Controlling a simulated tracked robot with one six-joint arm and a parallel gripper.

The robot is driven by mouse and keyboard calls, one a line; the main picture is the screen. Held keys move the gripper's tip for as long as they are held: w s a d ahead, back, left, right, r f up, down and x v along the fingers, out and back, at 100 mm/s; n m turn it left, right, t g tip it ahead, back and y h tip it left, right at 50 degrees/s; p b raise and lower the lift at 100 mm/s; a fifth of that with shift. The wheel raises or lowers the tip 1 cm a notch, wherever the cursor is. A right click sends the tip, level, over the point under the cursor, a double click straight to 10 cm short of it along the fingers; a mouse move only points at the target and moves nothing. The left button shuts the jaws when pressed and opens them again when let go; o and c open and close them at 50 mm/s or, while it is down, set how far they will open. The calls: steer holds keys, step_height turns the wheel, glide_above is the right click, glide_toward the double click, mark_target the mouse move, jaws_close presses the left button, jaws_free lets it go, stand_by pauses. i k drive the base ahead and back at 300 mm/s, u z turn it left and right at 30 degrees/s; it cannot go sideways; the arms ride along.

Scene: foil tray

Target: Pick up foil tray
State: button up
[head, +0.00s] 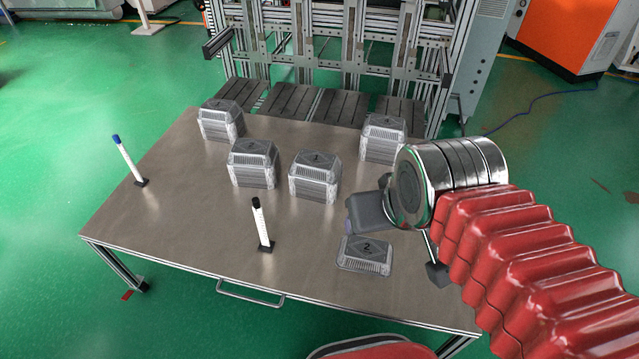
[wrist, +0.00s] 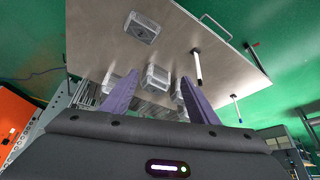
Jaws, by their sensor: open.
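A single low foil tray (head: 365,254) marked "2" lies on the table at the front right in the head view. It also shows near the top of the wrist view (wrist: 141,27). Several taller grey stacks of foil trays stand farther back, among them a back left one (head: 220,121), a middle left one (head: 253,164), a middle one (head: 315,176) and a back right one (head: 383,139). My gripper (head: 366,212) appears just above and behind the single tray in the head view, partly hidden by my wrist. In the wrist view its purple fingers (wrist: 158,84) are apart, with a stack visible between them.
A black-capped marker post (head: 262,225) stands on the table left of the single tray, and a blue-capped one (head: 130,160) near the left edge. A metal frame (head: 340,50) with dark slabs stands behind the table (head: 190,235). The table's front left is clear.

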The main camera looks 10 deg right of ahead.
mark_target(370, 257)
steer(key=k, duration=0.8)
steer(key=u, duration=0.7)
steer(key=i, duration=1.1)
steer(key=z, duration=1)
